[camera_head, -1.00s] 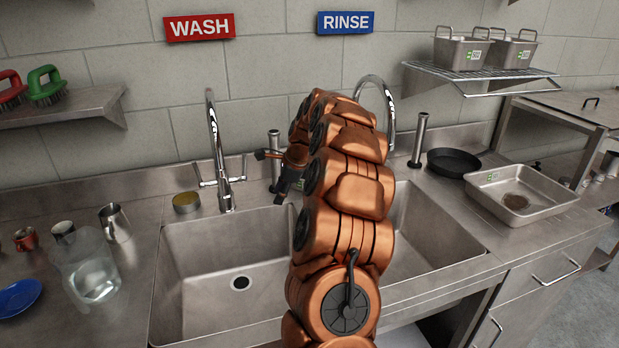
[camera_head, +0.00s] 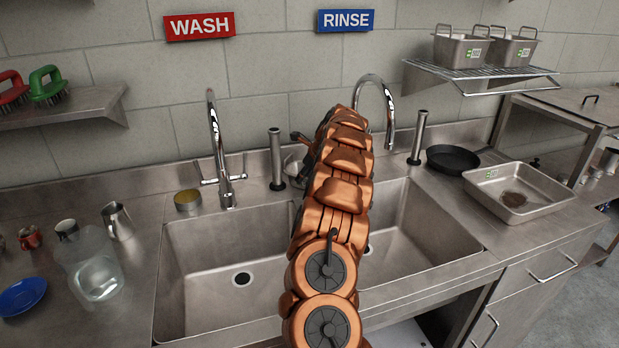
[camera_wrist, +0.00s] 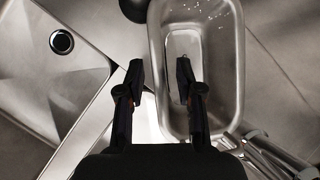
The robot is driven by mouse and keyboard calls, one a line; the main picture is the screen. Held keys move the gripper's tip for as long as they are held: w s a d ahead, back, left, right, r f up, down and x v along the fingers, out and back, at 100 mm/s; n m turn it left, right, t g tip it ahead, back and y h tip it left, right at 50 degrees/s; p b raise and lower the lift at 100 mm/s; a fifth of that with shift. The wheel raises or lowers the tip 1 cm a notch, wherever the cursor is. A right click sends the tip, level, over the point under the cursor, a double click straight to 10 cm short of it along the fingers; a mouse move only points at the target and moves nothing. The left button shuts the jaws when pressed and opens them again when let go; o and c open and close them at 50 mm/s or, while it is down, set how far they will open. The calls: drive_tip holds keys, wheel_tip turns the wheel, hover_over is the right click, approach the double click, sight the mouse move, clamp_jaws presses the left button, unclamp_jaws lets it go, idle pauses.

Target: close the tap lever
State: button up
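In the head view the left tap (camera_head: 216,150), under the WASH sign, is a tall chrome spout with a thin lever on each side. The right tap (camera_head: 377,95), under the RINSE sign, shows only its curved spout; its base and levers are hidden behind my copper arm. My gripper is largely hidden there too, beyond the arm near the back of the sink. In the wrist view my gripper (camera_wrist: 160,82) has two dark fingers spread apart with nothing between them. Chrome tap-like parts (camera_wrist: 265,152) lie below and right of the fingers; I cannot tell which tap they belong to.
A double sink (camera_head: 200,300) fills the middle. A black-based standpipe (camera_head: 276,160) stands behind it, another (camera_head: 418,137) to the right. The wrist view shows a rounded steel basin or pan (camera_wrist: 226,75) below the right finger. A water jug (camera_head: 98,275) stands left, a tray (camera_head: 475,185) right.

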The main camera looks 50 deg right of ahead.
sight(301, 185)
drive_tip(key=shift+s+d+p+x, duration=0.1)
drive_tip(key=shift+p+x, duration=0.45)
drive_tip(key=shift+x, duration=0.75)
drive_tip(key=shift+s+d+p+x, duration=0.1)
drive_tip(key=shift+p+x, duration=0.4)
drive_tip(key=shift+x, duration=0.75)
drive_tip(key=shift+f, duration=0.15)
drive_tip(key=shift+c, duration=0.2)
clamp_jaws()
